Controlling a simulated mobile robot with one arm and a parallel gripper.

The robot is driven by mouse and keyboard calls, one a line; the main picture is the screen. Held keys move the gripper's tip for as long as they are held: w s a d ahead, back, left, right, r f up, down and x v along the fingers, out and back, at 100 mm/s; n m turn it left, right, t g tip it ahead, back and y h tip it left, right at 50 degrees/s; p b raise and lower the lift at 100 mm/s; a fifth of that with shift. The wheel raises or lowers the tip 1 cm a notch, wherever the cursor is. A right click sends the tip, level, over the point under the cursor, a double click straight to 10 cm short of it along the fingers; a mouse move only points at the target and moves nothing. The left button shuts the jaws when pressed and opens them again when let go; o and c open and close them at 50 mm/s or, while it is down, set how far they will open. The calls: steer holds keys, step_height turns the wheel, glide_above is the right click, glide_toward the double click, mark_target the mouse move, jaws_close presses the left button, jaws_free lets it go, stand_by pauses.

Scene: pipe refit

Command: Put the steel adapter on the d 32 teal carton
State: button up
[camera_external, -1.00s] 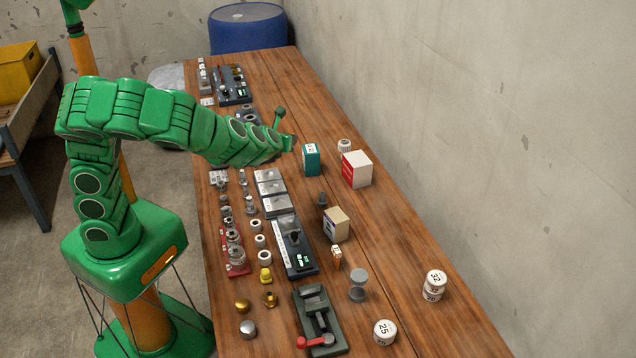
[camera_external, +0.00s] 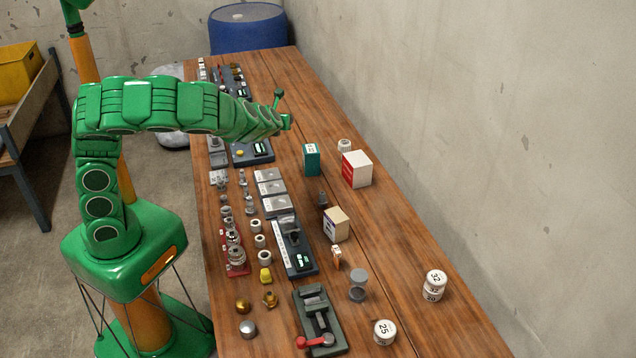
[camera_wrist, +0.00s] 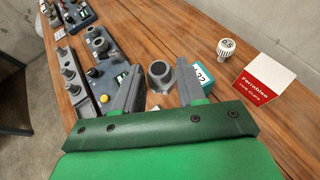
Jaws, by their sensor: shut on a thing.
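The teal carton (camera_external: 311,160) stands upright on the bench, with a white label on its top; in the wrist view its label reads 32 (camera_wrist: 200,75). My gripper (camera_external: 288,122) is up above the bench, to the left of the carton and apart from it. In the wrist view my gripper (camera_wrist: 160,82) is shut on a grey round piece with a dark opening, which looks like the steel adapter (camera_wrist: 160,76). The right finger partly covers the carton. The adapter cannot be made out in the external view.
A red and white box (camera_external: 357,169) and a white round cap (camera_external: 344,145) stand close to the right of the teal carton. A cream box (camera_external: 337,223) stands nearer the front. Dark trays with fittings (camera_external: 295,250) line the left. Bare wood lies behind the carton.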

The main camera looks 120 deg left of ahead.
steer(key=shift+w+a+f, duration=0.8)
steer(key=shift+a+f, duration=0.6)
steer(key=shift+a, duration=0.15)
steer(key=shift+w+a+f, duration=0.85)
steer(key=shift+a+f, duration=0.6)
steer(key=shift+a, duration=0.05)
steer(key=shift+w+a+f, duration=0.8)
steer(key=shift+a+f, duration=0.6)
steer(key=shift+a, duration=0.15)
steer(key=shift+f, duration=1.5)
steer(key=o, duration=1.2)
steer(key=shift+f, duration=0.1)
steer(key=shift+w+d+r, duration=0.15)
steer(key=shift+d+r, duration=0.2)
steer(key=shift+d, duration=0.1)
steer(key=shift+v, duration=5.5)
